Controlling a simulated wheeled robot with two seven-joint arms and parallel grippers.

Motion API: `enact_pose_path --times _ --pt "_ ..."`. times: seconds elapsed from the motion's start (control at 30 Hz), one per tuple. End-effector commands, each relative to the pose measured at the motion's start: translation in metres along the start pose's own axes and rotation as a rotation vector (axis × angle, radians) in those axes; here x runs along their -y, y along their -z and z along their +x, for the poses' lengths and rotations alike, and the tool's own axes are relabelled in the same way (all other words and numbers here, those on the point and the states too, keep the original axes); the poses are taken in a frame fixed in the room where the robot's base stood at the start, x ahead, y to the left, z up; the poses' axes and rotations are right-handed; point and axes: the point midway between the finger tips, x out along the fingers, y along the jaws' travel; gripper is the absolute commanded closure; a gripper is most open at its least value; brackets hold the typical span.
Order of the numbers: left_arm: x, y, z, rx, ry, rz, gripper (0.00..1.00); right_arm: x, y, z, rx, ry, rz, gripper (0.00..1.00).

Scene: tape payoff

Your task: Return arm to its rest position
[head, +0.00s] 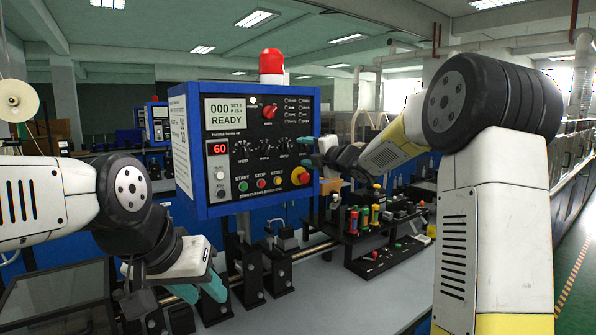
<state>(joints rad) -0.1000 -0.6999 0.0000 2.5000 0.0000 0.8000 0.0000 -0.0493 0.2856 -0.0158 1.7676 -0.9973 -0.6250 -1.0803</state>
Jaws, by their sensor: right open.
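My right arm (497,215) comes in from the right and bends over toward the blue control panel (325,206). My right gripper (310,152) is open, with its teal fingertips at the panel's right edge, beside the yellow and red knob (300,177). I cannot tell whether they touch the panel. My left arm (45,203) comes in from the left. My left gripper (200,291) points down over the bench, below the panel, with its teal fingers apart and nothing seen between them. The panel's display reads READY and a red readout shows 60.
A red beacon (271,62) stands on top of the panel. A black rack (362,235) with several coloured cylinders stands right of centre on the grey bench (330,290). Black brackets (277,272) on a rail are close to my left gripper. A dark screen (60,297) is at lower left.

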Motion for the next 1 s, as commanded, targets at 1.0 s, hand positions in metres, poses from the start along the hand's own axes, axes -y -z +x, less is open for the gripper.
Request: enact_pose_path --times 1.0 --pt "0.000 0.000 0.000 0.000 0.000 0.000 0.64 0.122 0.169 -0.406 1.003 0.616 1.943 0.46"
